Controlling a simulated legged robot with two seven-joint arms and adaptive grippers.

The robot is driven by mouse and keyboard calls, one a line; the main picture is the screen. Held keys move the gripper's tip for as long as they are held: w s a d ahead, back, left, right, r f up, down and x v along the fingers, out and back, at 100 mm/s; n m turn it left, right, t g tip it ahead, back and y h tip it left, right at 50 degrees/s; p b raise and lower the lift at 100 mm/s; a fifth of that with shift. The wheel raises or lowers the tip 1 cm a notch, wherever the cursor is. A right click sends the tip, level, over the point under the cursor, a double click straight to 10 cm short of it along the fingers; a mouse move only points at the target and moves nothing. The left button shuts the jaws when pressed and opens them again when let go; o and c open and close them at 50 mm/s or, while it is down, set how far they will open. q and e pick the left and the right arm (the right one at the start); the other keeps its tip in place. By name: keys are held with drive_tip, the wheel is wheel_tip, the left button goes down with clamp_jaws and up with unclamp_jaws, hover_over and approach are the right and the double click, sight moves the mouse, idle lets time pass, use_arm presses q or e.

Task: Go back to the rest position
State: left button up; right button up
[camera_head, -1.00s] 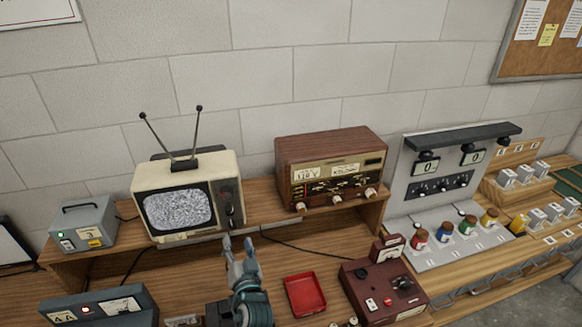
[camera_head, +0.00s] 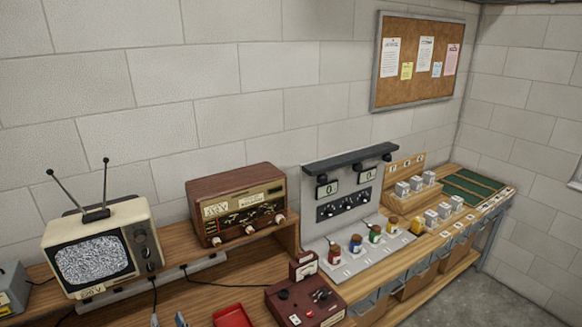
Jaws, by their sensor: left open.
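My right gripper is not in view.
A television (camera_head: 95,250) with static and a brown radio (camera_head: 237,205) stand on the raised shelf. A dark red box (camera_head: 305,300) with knobs is right of the tray. A grey panel (camera_head: 340,205) with coloured jars stands further right. A corkboard (camera_head: 418,60) hangs above.

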use_arm(q)
drive_tip(key=s+d+f+m+g+h, duration=0.1)
drive_tip(key=s+d+f+g+h, duration=0.1)
drive_tip(key=s+f, duration=0.45)
drive_tip(key=s+d+f+g+h, duration=0.1)
drive_tip(key=s+f+g+h, duration=0.2)
drive_tip(key=f, duration=0.7)
drive_tip(key=s+d+f+m+g+h, duration=0.1)
drive_tip(key=s+d+f+g+h, duration=0.1)
drive_tip(key=s+f, duration=0.5)
drive_tip(key=s+d+f+m+g+h, duration=0.1)
drive_tip(key=s+d+f+g+h, duration=0.2)
drive_tip(key=s+f, duration=0.6)
wheel_tip(320, 180, down, 27)
drive_tip(key=s+g+b, duration=0.2)
drive_tip(key=s+g, duration=0.1)
drive_tip(key=s+a+f+g, duration=0.1)
drive_tip(key=s+a+f, duration=0.2)
drive_tip(key=s+f, duration=1.4)
drive_tip(key=shift+s+a+b, duration=0.2)
drive_tip(key=shift+s+b, duration=0.05)
drive_tip(key=shift+b, duration=0.1)
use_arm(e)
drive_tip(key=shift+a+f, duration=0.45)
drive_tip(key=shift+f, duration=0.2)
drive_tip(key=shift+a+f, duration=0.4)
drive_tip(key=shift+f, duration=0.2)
